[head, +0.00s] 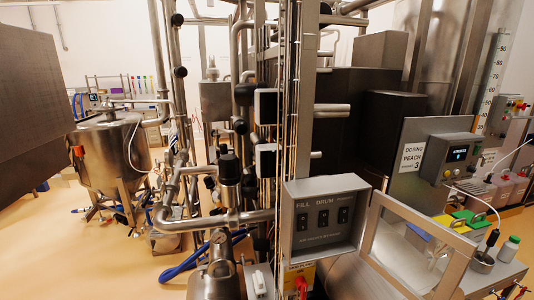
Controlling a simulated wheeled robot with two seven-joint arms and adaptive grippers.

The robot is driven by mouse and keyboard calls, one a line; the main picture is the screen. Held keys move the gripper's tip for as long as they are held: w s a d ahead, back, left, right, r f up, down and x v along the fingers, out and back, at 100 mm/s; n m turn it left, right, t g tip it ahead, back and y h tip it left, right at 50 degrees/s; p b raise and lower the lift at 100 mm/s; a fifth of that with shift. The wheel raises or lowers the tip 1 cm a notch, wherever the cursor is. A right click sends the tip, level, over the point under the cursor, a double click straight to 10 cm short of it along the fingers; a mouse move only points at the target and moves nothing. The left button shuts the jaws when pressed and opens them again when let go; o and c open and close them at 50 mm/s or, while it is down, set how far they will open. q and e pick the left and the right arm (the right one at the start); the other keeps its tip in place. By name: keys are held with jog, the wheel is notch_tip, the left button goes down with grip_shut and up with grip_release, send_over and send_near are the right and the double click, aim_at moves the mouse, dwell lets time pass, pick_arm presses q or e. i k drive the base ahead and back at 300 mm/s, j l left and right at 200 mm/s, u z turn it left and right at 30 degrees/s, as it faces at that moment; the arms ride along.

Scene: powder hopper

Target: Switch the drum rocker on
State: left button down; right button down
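A grey switch box (325,240) stands at the lower middle, with a sloped face and a row of three black rockers. The labels above read FILL, DRUM and a third word too small to read. The drum rocker (323,218) is the middle one, under the DRUM label. The fill rocker (302,222) is to its left and the third rocker (343,215) to its right. I cannot tell which way any rocker is tipped. Neither of my grippers shows in the head view.
A clear-paned framed door (414,246) stands close to the right of the switch box. A red-handled switch on a yellow plate (300,282) sits just below it. Vertical pipes and cables rise behind. A dosing unit (448,157) stands right, a steel vessel (112,155) left.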

aim_at(323, 218)
jog(key=i+l+u, duration=0.1)
jog(key=l+u, duration=0.15)
jog(key=l, duration=0.3)
jog(key=l+u, duration=0.25)
jog(key=l, duration=0.25)
jog(key=l+u, duration=0.2)
jog(key=l, duration=0.4)
jog(key=l+u, duration=0.25)
jog(key=l, duration=0.3)
jog(key=k+l+u, duration=0.1)
jog(key=l+u, duration=0.15)
jog(key=l, duration=0.25)
jog(key=k+l+u, duration=0.25)
jog(key=l, duration=0.3)
jog(key=i, duration=0.1)
